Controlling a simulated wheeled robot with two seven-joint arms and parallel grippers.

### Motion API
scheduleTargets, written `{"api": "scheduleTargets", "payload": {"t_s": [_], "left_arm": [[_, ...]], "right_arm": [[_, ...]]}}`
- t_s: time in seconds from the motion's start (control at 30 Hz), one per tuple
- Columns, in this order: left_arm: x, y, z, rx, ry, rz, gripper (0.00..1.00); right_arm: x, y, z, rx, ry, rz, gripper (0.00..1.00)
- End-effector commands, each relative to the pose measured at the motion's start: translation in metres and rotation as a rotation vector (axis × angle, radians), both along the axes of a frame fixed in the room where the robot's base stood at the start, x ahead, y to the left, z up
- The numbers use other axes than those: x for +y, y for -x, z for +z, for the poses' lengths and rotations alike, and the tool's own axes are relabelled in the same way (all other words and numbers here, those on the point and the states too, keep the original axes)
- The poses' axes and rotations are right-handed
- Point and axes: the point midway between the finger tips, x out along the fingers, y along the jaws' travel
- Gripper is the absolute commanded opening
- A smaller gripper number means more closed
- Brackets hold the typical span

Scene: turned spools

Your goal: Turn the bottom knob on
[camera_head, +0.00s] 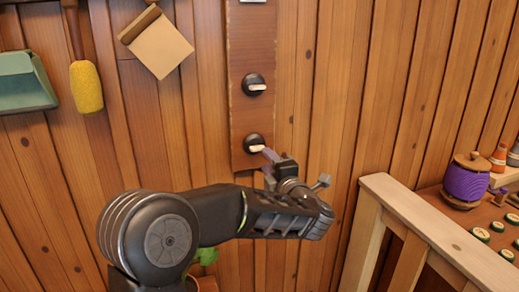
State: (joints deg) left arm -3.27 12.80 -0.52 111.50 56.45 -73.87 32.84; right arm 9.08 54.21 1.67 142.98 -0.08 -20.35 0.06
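The bottom knob (252,141) is a dark round dial with a pale pointer, low on a vertical brown wooden board (238,118) on the wall. Its pointer lies roughly sideways, toward the right. My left gripper (270,157) is just below and right of this knob, its tip close to the pointer's end. I cannot tell whether they touch. The fingers are seen from behind and overlap, so their opening is unclear. A similar upper knob (255,82) sits higher on the board, its pointer also sideways. My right gripper is out of view.
A green dustpan (24,84), a yellow duster (86,88) and a tan brush (158,46) hang at the upper left. At right, a pale wooden rail (428,222) edges a surface with a purple spool (466,182) and several small round pieces. The wall right of the board is bare.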

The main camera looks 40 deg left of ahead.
Motion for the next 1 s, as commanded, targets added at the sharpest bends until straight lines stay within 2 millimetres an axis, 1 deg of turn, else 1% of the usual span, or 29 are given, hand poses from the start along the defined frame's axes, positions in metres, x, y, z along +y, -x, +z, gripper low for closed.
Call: {"api": "scheduleTargets", "payload": {"t_s": [0.27, 0.43, 0.57, 0.83, 1.0], "left_arm": [[0.0, -0.001, -0.001, 0.003, -0.001, -0.002, 0.36], [0.006, -0.005, 0.0, 0.004, -0.001, -0.002, 0.36], [0.02, -0.014, 0.0, 0.006, -0.002, -0.001, 0.36], [0.053, -0.038, 0.001, 0.005, -0.002, -0.002, 0.36], [0.063, -0.045, -0.001, 0.006, -0.003, -0.004, 0.36]], "right_arm": [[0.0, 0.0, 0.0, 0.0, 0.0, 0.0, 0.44], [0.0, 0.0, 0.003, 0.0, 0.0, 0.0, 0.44], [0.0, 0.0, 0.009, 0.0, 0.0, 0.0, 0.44], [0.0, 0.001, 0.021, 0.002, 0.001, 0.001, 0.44], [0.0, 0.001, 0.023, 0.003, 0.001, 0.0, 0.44]]}}
